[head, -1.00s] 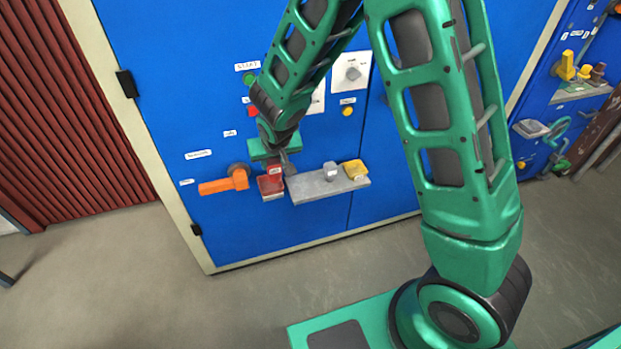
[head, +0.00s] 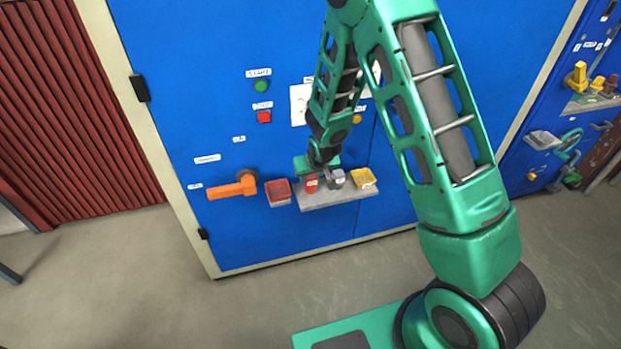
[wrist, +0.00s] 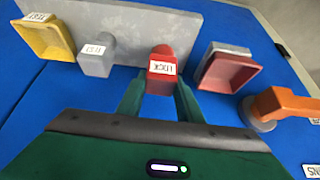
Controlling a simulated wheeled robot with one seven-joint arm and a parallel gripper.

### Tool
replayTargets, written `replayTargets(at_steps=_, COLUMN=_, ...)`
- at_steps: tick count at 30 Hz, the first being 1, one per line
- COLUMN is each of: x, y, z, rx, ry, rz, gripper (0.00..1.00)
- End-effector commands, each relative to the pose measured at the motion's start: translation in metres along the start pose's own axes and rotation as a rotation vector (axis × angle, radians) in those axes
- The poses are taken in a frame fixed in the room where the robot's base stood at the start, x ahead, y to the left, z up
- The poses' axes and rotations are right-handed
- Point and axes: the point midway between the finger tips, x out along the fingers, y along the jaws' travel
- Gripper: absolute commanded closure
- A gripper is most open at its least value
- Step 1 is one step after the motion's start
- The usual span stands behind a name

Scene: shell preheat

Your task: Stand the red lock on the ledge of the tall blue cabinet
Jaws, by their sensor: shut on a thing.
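The red lock (head: 312,184), a small red block with a white label, is at the left part of the grey ledge (head: 325,200) on the tall blue cabinet (head: 230,120). It also shows in the wrist view (wrist: 162,62). My gripper (wrist: 158,88) is shut on the red lock, one green finger on each side. In the head view my gripper (head: 316,172) is at the ledge, left of a grey lock (head: 334,178). The red lock looks upright. I cannot tell whether its bottom touches the ledge.
The grey lock (wrist: 97,55) stands close beside the red one. A yellow tray (head: 363,178) is at the ledge's right end. A red tray (head: 279,191) is just left of the ledge, and an orange handle (head: 233,187) is farther left. Green and red buttons sit above.

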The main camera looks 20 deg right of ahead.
Motion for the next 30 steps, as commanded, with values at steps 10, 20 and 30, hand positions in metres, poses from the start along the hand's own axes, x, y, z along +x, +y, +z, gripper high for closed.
replayTargets(at_steps=10, x=0.009, y=-0.001, z=0.005, rx=0.0, ry=0.001, rz=0.0, gripper=0.91)
replayTargets(at_steps=20, x=0.011, y=-0.001, z=0.006, rx=0.0, ry=0.001, rz=0.0, gripper=0.49)
replayTargets(at_steps=30, x=0.0, y=-0.001, z=0.004, rx=0.0, ry=0.002, rz=-0.001, gripper=0.49)
